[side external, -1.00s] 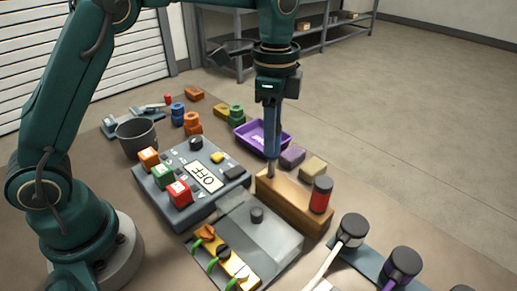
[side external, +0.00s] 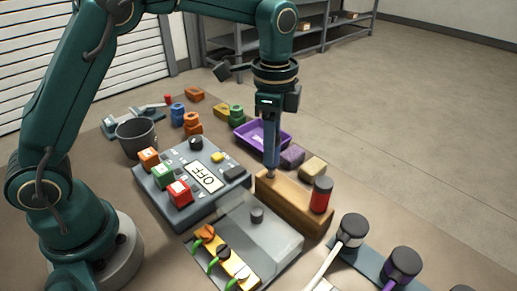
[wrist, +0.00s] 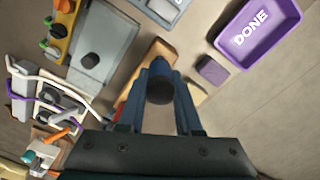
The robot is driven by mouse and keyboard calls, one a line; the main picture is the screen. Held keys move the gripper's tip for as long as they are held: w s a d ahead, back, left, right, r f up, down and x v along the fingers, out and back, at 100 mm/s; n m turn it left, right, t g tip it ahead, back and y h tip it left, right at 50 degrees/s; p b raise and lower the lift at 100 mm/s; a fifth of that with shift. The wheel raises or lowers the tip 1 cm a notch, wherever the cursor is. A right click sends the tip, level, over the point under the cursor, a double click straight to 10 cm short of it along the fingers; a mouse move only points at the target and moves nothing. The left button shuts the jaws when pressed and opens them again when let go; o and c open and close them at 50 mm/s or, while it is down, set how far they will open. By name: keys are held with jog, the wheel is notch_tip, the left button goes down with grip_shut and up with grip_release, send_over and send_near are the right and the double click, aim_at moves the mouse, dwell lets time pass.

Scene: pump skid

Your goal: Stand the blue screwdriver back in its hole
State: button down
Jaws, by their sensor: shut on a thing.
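The blue screwdriver (side external: 271,152) is upright in my gripper (side external: 270,140), with its lower end at the left end of the wooden block (side external: 290,205). Little or no shaft shows between the handle and the block top. The hole itself is hidden, so I cannot see how deep the shaft sits. In the wrist view, my gripper (wrist: 160,112) is shut around the screwdriver, whose dark round end (wrist: 160,90) faces the camera. The block (wrist: 160,50) is partly hidden behind it.
A red, black-capped handle (side external: 321,195) stands at the block's right end. A purple tray (side external: 285,143) and small purple and tan blocks (side external: 313,166) lie behind. A grey control box (side external: 230,187) marked OFF is to the left, and a clear cover (side external: 270,235) in front.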

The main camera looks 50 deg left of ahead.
jog(key=shift+f, duration=0.75)
jog(key=c, duration=0.5)
grip_release()
jog(key=shift+r, duration=2.6)
